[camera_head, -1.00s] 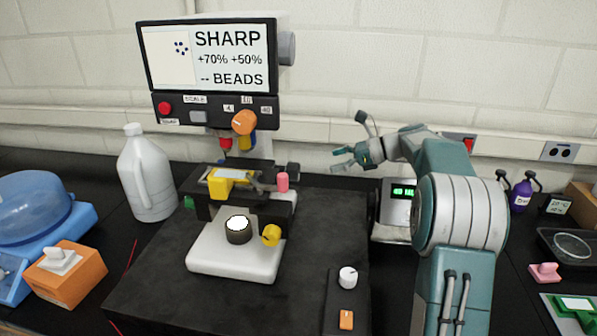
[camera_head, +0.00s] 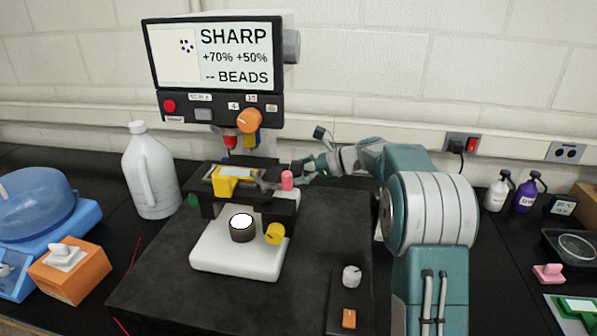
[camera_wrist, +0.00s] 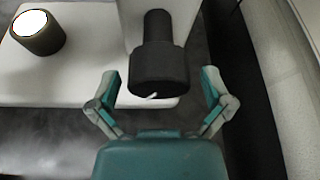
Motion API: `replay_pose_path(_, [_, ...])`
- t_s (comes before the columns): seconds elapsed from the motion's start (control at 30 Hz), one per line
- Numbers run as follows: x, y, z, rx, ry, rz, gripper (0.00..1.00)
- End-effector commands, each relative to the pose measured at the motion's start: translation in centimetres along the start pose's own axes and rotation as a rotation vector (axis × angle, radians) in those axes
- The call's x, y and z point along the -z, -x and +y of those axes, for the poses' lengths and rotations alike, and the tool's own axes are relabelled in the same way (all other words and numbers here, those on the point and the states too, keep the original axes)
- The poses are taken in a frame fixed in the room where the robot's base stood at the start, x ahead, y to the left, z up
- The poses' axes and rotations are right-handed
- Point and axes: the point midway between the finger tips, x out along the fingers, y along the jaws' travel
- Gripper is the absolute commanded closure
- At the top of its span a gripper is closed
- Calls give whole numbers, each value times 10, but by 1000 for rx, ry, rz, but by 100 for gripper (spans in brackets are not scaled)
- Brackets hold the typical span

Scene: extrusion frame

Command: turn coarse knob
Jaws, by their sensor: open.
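A dark ribbed knob (camera_wrist: 158,70) on a short dark shaft sticks out from the pale microscope stand in the wrist view. A small white mark shows on its end face. My gripper (camera_wrist: 161,84) is open, with one finger to each side of the knob's end and gaps between. In the head view my gripper (camera_head: 306,170) is at the right side of the microscope, by the pink knob (camera_head: 287,180). The dark knob is hard to make out there. The microscope's white base (camera_head: 235,262) carries a dark round lamp (camera_head: 242,229) and a yellow knob (camera_head: 275,234).
The screen (camera_head: 214,54) above reads SHARP, +70% +50%, -- BEADS. An orange knob (camera_head: 249,121) sits below it. A white jug (camera_head: 150,175) stands left. A small panel with a white knob (camera_head: 352,276) and orange switch (camera_head: 349,318) is at front right.

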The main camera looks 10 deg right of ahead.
Motion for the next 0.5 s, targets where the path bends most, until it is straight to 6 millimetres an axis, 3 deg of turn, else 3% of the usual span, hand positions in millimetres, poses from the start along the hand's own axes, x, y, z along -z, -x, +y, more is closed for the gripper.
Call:
replay_pose_path(0.23, [0,-2,0,0,0,0,0])
replay_pose_path(0.27, [0,-2,0,0,0,0,4])
replay_pose_path(0.4, [0,-2,0,0,0,0,67])
replay_pose_path(0.43, [0,-2,0,0,0,0,77])
replay_pose_path(0.5, [0,-2,0,0,0,0,77])
